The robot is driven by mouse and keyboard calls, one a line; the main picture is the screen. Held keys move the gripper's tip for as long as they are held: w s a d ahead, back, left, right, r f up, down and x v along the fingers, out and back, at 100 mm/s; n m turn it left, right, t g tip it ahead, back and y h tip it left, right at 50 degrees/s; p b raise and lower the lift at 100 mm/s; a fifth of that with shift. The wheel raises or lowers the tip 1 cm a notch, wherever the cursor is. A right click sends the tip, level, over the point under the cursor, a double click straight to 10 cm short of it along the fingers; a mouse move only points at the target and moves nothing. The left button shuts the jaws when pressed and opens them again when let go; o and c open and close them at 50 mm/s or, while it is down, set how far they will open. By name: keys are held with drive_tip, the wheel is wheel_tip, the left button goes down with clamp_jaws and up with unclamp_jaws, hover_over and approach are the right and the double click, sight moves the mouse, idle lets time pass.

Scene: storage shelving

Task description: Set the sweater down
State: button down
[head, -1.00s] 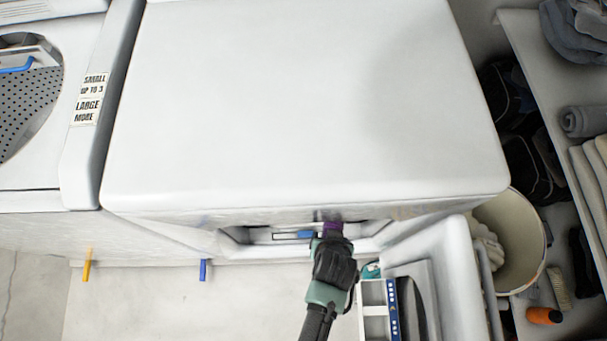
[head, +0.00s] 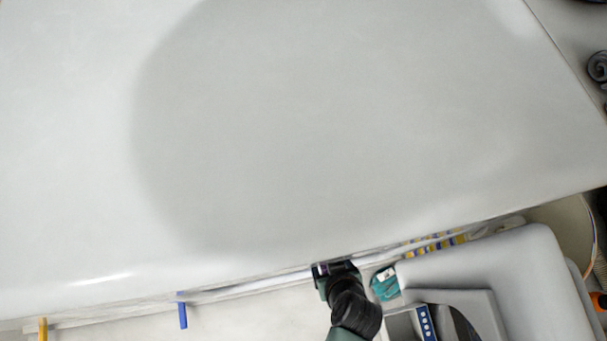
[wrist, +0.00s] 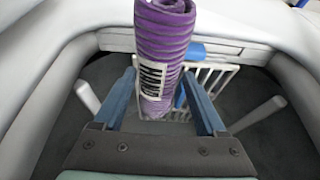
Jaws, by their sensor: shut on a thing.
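The sweater (wrist: 165,50) is a purple, ribbed roll with a white printed label. It stands roughly upright in the picture between the two blue fingers of my gripper (wrist: 160,80) in the wrist view. My gripper is shut on it. Around it are the pale, curved walls of the machine's opening and a dark drum interior (wrist: 55,125). In the head view my gripper (head: 335,268) is at the front edge of the white machine (head: 350,120), and the sweater is almost wholly hidden there.
A white wire rack (wrist: 215,75) stands inside the drum, behind the sweater, with a blue part (wrist: 195,50) by it. The open white door (head: 500,270) is close to the right of my arm. A blue peg (head: 183,312) and a yellow peg (head: 43,330) show at left.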

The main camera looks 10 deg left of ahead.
drive_tip(key=w+a+b, duration=0.2)
drive_tip(key=w+a, duration=0.1)
drive_tip(key=w, duration=0.5)
drive_tip(key=w+a+b, duration=0.2)
drive_tip(key=w, duration=0.7)
drive_tip(key=f+b, duration=0.1)
drive_tip(key=f, duration=0.1)
drive_tip(key=f+b, duration=0.1)
drive_tip(key=f, duration=0.1)
drive_tip(key=f+b, duration=0.1)
drive_tip(key=f, duration=0.2)
drive_tip(key=shift+a, duration=0.25)
drive_tip(key=shift+w+b, duration=0.2)
drive_tip(key=shift+b, duration=0.25)
drive_tip(key=shift+r, duration=0.1)
unclamp_jaws()
drive_tip(key=shift+f, duration=0.2)
